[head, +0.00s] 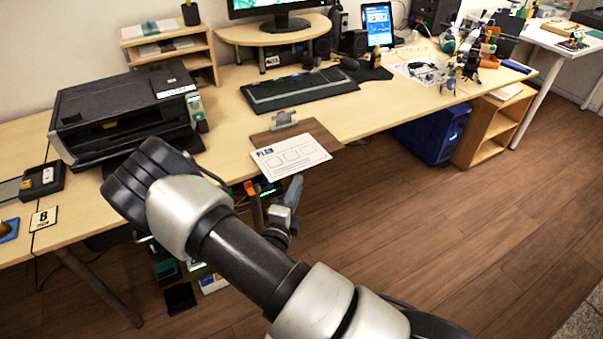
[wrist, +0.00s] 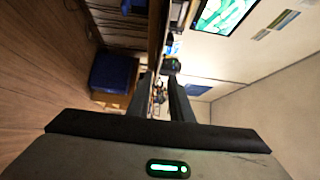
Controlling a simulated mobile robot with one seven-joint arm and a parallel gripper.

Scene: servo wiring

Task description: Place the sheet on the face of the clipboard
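The brown clipboard (head: 323,139) lies on the desk near its front edge, with a metal clip (head: 284,120) at its far end. The white printed sheet (head: 291,157) covers part of the clipboard's near side. It sits askew, and its near edge reaches out past the desk's front edge. I cannot tell whether it lies flat on the board or a little above it. My gripper (head: 293,192) is low in front of the desk, just below the sheet's near edge. In the wrist view the two fingers (wrist: 162,85) stand apart with nothing visible between them.
A black printer (head: 125,115) stands on the left of the desk. A keyboard (head: 300,89) lies behind the clipboard. A blue computer case (head: 433,133) stands under the desk to the right. The floor in front is clear to the right.

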